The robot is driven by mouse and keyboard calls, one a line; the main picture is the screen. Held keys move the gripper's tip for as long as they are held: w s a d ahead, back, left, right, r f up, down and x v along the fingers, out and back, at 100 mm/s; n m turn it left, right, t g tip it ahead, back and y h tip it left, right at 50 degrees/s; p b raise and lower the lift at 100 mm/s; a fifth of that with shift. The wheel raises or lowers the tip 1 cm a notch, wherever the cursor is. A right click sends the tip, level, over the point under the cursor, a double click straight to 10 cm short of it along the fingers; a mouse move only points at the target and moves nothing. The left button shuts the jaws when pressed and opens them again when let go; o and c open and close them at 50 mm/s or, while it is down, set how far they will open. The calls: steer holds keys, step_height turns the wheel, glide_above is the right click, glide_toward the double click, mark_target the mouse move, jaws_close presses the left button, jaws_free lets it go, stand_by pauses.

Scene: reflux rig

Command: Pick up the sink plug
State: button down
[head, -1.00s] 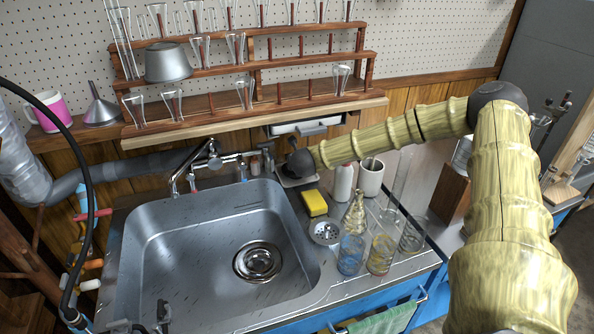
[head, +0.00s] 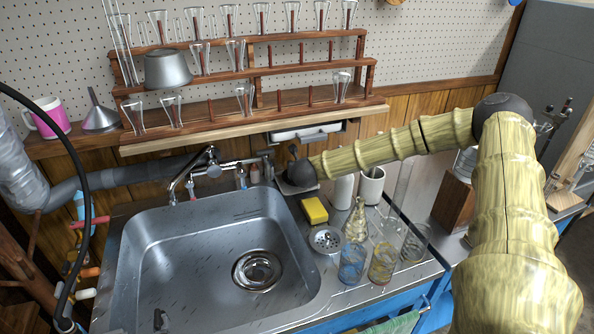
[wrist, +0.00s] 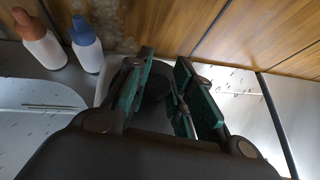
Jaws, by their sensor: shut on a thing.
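The sink plug (wrist: 154,86) is a dark round piece between the green finger pads in the wrist view. My gripper (wrist: 165,92) is shut on it, over a pale dish or tray (wrist: 236,104). The fingers hide part of the plug, and I cannot tell whether it is clear of the surface below. In the head view my gripper (head: 299,170) is at the back right corner of the sink (head: 140,270), near the wall. The plug cannot be made out there.
A yellow sponge (head: 315,210), a strainer (head: 325,240), a white mug (head: 371,186) and several glasses stand right of the sink. Two bottles, one with a red top (wrist: 38,42) and one with a blue top (wrist: 87,45), are close by.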

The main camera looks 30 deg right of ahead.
steer(key=shift+s+a+t+h+b, duration=0.15)
steer(key=shift+s+t+h+b, duration=0.15)
steer(key=shift+t+b, duration=0.35)
steer(key=shift+s+a+t+h+b, duration=0.15)
steer(key=shift+s+t+h+b, duration=0.15)
steer(key=shift+t+b, duration=0.3)
steer(key=r, duration=0.2)
steer(key=s+r, duration=0.1)
steer(key=r, duration=0.2)
steer(key=shift+s+a+r, duration=0.15)
steer(key=shift+a+r, duration=0.2)
steer(key=shift+r, duration=0.05)
steer(key=s+a+g, duration=0.1)
steer(key=s+a, duration=0.2)
steer(key=s, duration=0.3)
steer(key=s+a+r+g+y, duration=0.1)
steer(key=s+a, duration=0.2)
steer(key=s, duration=0.3)
steer(key=s+a+r+g, duration=0.1)
steer(key=s+a, duration=0.1)
steer(key=s, duration=0.5)
steer(key=shift+a, duration=0.4)
